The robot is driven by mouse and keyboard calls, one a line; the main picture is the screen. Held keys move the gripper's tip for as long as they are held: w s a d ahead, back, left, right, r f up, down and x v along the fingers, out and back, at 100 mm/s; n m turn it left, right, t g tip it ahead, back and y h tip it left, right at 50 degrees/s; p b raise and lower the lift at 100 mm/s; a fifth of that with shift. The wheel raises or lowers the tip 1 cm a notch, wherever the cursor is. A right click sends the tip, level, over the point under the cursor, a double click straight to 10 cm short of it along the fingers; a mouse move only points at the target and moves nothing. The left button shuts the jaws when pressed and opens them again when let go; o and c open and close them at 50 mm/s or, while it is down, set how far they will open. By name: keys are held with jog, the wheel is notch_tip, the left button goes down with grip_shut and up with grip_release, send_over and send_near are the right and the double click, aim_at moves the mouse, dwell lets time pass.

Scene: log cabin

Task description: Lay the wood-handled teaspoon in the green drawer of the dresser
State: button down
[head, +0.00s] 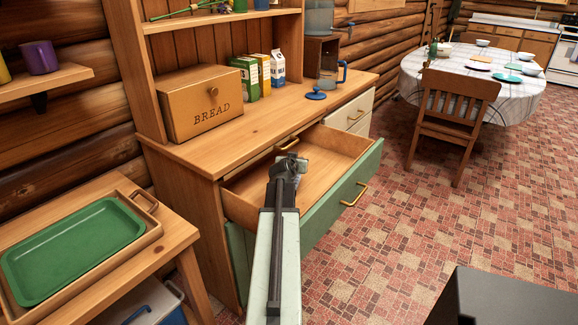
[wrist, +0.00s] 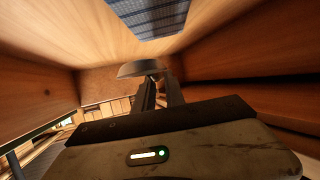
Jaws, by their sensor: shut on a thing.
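In the wrist view my gripper (wrist: 160,88) is shut on the teaspoon, whose grey, rounded metal bowl (wrist: 138,69) shows at the fingertips. Wooden walls surround it there. The spoon's wooden handle is hidden, and the spoon cannot be made out in the head view. I cannot tell whether it touches the drawer floor.
A side table with a green tray (head: 75,248) stands at left. A chair (head: 452,110) and round table are at right, with open tiled floor before them.

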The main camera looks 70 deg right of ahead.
jog(key=a, duration=0.1)
jog(key=w+a, duration=0.1)
jog(key=w+a+b, duration=0.1)
jog(key=a, duration=0.1)
jog(key=shift+w+f, duration=0.15)
jog(key=shift+f, duration=0.25)
jog(key=shift+d+r, duration=0.1)
jog(key=shift+f+b, duration=0.4)
jog(key=shift+f, duration=0.2)
jog(key=c, duration=1.4)
grip_release()
